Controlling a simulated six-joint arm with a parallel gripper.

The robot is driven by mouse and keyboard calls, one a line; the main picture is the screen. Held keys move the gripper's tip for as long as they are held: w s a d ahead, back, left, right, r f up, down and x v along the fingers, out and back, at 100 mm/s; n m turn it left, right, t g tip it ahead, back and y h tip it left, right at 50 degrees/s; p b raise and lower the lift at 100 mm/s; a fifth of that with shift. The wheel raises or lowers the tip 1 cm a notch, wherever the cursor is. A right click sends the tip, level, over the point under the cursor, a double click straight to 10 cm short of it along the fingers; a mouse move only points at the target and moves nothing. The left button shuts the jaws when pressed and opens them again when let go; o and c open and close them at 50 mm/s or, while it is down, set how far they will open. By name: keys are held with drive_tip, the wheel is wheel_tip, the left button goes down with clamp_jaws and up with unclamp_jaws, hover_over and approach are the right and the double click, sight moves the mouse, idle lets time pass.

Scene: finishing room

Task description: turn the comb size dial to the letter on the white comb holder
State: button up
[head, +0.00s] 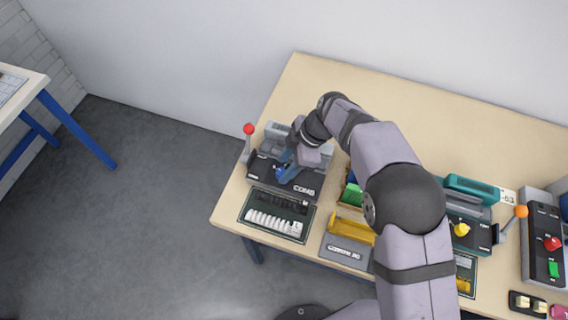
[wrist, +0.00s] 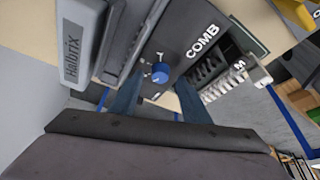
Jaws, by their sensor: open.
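The comb size dial (wrist: 160,73) is a small blue knob on the dark panel of the COMB machine (head: 304,189). Small pale marks surround it, too small to read. My gripper (wrist: 161,86) is open, its two blue fingers on either side of the dial in the wrist view. I cannot tell whether they touch it. In the head view my gripper (head: 288,169) is over the machine's panel and largely hides the dial. The white comb holder (head: 270,222) lies in a dark tray in front of the machine. Its letter appears to be M in the wrist view (wrist: 239,66).
A red-knobbed lever (head: 248,130) stands at the machine's left. A yellow holder (head: 351,229) and green pieces (head: 352,194) lie to the right. A teal machine (head: 470,190) with a yellow knob and an orange-knobbed lever stands farther right. The table's back (head: 310,75) is clear.

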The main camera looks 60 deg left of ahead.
drive_tip(key=shift+s+a+f, duration=0.1)
drive_tip(key=shift+s+f, duration=0.15)
drive_tip(key=shift+f, duration=0.4)
drive_tip(key=shift+c, duration=0.6)
drive_tip(key=c, duration=0.9)
